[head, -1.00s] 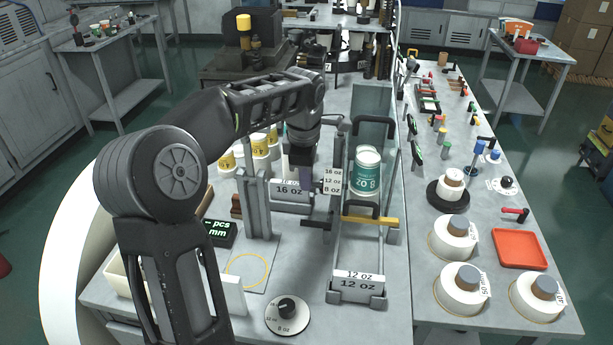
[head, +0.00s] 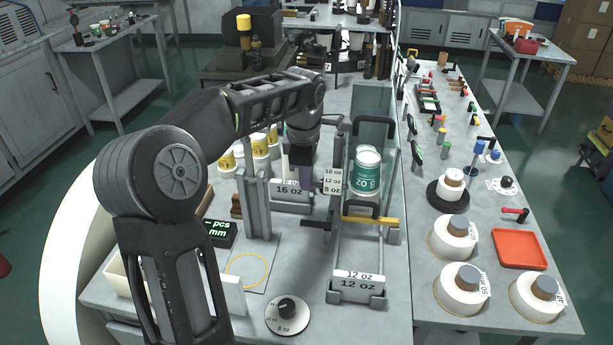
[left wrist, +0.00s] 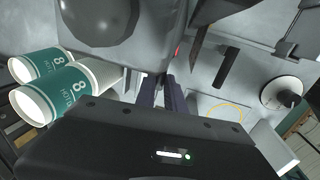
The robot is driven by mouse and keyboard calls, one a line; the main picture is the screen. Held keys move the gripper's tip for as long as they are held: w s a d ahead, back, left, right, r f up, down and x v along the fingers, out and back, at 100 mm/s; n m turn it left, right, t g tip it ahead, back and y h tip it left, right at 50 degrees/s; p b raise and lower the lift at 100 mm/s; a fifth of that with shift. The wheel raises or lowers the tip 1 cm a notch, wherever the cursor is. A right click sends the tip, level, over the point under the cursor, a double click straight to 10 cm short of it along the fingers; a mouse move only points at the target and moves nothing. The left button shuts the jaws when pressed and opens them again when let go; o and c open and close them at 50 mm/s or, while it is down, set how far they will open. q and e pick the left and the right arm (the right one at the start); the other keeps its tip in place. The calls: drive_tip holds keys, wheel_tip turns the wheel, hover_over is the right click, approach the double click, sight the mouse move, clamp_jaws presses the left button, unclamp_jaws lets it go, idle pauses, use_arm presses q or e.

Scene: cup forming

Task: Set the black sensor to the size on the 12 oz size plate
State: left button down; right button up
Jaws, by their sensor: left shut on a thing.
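My left gripper (head: 304,182) is lowered beside the scale plate (head: 332,182), which reads 16 oz, 12 oz and 8 oz from top to bottom. It is shut on the black sensor (head: 318,186), a small dark piece at the plate's left edge, near the lower markings; its exact level is hard to tell. In the left wrist view the fingers (left wrist: 161,95) are close together and the sensor is hidden. The 12 oz size plate (head: 358,284) stands at the front of the chute. My right gripper is not in view.
Green 8 oz cups (head: 367,172) stand in the chute right of the gripper. A yellow bar (head: 368,221) crosses the chute. A dial (head: 287,315) is at the front edge.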

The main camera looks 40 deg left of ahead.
use_arm(q)
drive_tip(key=shift+r, duration=0.1)
wheel_tip(320, 180, up, 2)
drive_tip(key=shift+r+p, duration=0.25)
drive_tip(key=shift+p, duration=0.35)
drive_tip(key=c, duration=1.4)
unclamp_jaws()
drive_tip(key=shift+f, duration=0.1)
wheel_tip(320, 180, up, 8)
drive_tip(key=s, duration=0.1)
drive_tip(key=shift+s+d+f+b, duration=0.15)
drive_tip(key=shift+s+d+b, duration=0.05)
drive_tip(key=shift+d+b, duration=0.15)
